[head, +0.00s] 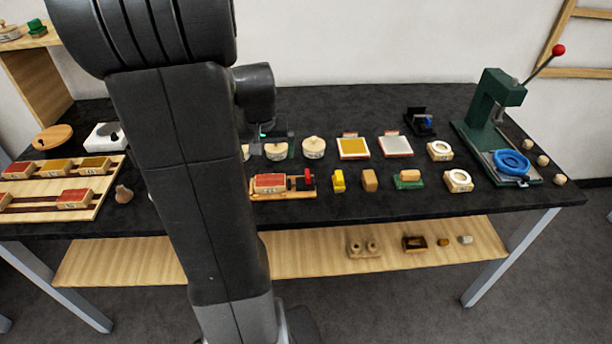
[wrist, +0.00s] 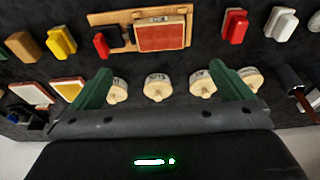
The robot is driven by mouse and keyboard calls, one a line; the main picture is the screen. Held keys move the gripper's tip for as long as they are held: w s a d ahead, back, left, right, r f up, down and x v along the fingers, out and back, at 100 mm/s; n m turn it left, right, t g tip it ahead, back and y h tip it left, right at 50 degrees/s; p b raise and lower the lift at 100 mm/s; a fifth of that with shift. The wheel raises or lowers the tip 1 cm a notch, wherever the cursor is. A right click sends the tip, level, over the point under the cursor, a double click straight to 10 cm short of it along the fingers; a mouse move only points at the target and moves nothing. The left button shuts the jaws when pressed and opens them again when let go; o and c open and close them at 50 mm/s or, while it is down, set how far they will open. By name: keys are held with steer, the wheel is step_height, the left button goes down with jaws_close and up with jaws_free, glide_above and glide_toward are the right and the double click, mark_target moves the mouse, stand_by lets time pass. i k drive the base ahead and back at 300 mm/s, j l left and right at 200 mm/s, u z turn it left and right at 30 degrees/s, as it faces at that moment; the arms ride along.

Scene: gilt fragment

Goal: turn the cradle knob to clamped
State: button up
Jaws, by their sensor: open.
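The cradle (head: 264,195) is a wooden base holding a red-topped block (head: 270,182), in the middle of the table beside my arm. Its red knob (head: 308,179) stands at the right end, with a dark part next to it. In the wrist view the cradle (wrist: 121,18) is at the top, with the red-topped block (wrist: 160,36) and the red knob (wrist: 101,44) at its left end. My gripper (wrist: 165,80) has its two green fingers wide apart with nothing gripped. The fingers are apart from the knob. In the head view my arm hides most of the gripper.
Round wooden-handled stamps (wrist: 157,87) appear between and beside my fingers. A yellow block (head: 338,181) and a brown block (head: 370,180) stand right of the cradle. A green press (head: 490,105) stands at the right end. A wooden rack (head: 100,187) lies at the left.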

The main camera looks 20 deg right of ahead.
mark_target(307, 181)
steer(key=l+u, duration=0.3)
steer(key=l, duration=0.35)
steer(key=k+l+u, duration=0.1)
steer(key=l+u, duration=0.2)
steer(key=l, duration=0.35)
